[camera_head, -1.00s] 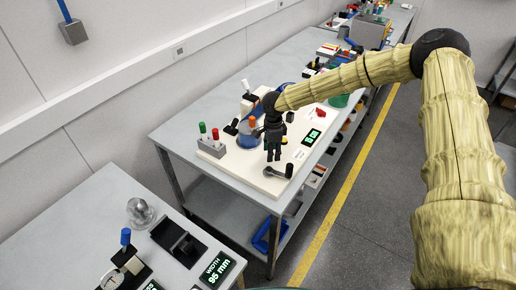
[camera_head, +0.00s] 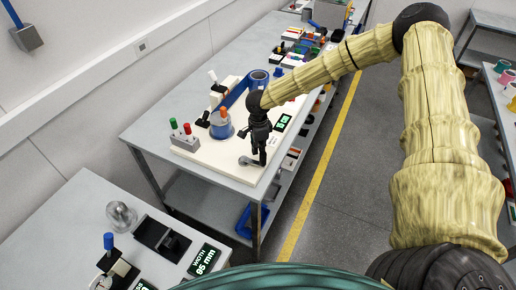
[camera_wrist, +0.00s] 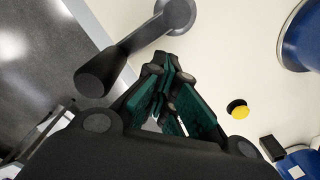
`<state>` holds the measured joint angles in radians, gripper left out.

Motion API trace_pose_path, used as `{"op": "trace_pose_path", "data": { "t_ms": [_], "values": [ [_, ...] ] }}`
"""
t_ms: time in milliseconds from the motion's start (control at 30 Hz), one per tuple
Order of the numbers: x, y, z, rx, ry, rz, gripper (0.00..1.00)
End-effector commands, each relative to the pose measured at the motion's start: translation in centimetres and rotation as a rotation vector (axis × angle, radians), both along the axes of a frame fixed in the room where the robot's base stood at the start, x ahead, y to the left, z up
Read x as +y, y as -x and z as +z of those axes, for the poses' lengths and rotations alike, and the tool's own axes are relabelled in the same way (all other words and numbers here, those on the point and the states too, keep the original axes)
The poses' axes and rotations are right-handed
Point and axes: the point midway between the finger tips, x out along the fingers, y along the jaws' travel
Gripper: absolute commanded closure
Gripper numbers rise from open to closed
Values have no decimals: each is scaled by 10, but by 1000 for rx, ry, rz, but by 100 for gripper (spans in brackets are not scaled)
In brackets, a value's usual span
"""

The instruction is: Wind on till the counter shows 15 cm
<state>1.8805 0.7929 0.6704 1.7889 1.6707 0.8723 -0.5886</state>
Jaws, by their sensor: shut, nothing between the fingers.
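The winding station is a cream board (camera_head: 205,150) on the grey table. A grey crank (camera_head: 246,161) sits at its front edge. In the wrist view the crank arm (camera_wrist: 138,38) runs from a round hub to a dark handle knob (camera_wrist: 95,80), left of my fingertips. My gripper (camera_head: 262,160) is over the board beside the crank, pointing down; its fingertips (camera_wrist: 168,68) are shut and empty, apart from the knob. A blue-wound spool (camera_head: 222,129) with an orange top is behind it. The counter (camera_head: 282,122) shows green digits too small to read.
A blue roll (camera_head: 259,78) stands further back, with a blue band towards the spool. Red and green knobs (camera_head: 180,128) are on a grey block at left. A yellow button (camera_wrist: 238,108) lies right of my fingers. A width gauge display (camera_head: 204,260) is on the nearer table.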

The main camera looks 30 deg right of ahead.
Motion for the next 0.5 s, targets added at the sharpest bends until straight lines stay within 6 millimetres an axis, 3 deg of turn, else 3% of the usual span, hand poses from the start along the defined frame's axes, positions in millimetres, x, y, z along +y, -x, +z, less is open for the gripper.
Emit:
{"op": "trace_pose_path", "data": {
  "t_ms": [500],
  "values": [
    [3,2,0,0,0,2,100]
  ]
}}
